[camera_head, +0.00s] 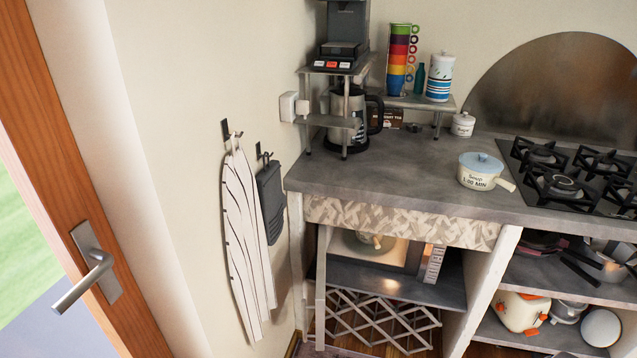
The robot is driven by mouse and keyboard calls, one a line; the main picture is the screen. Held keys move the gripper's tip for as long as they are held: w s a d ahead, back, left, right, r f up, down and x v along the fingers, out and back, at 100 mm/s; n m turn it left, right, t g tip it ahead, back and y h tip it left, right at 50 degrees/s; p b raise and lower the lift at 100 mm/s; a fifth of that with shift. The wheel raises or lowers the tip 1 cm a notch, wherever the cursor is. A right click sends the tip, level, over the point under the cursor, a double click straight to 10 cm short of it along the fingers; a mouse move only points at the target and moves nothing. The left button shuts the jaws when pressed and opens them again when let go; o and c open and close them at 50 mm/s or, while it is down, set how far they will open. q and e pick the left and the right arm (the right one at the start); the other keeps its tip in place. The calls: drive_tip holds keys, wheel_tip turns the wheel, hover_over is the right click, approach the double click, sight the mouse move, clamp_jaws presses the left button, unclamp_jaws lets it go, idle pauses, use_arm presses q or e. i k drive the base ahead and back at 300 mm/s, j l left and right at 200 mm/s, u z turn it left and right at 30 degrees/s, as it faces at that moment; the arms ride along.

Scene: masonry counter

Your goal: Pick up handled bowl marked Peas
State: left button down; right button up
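A small cream handled bowl (485,172) with a pale blue lid stands upright on the grey counter, left of the gas hob. Its handle points to the lower right. The lettering I can read on its side says "Soup 1:00 MIN". I see no lettering that reads Peas in this view. Neither of my grippers is in view.
The counter (420,180) has clear room left of the bowl. A gas hob (565,180) lies to its right. A kettle (347,118), stacked coloured mugs (400,60) and a small white lidded jar (463,124) stand behind. A door (60,150) is at the left.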

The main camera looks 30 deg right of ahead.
sight(370, 239)
drive_tip(key=j+z, duration=0.1)
drive_tip(key=z, duration=1.2)
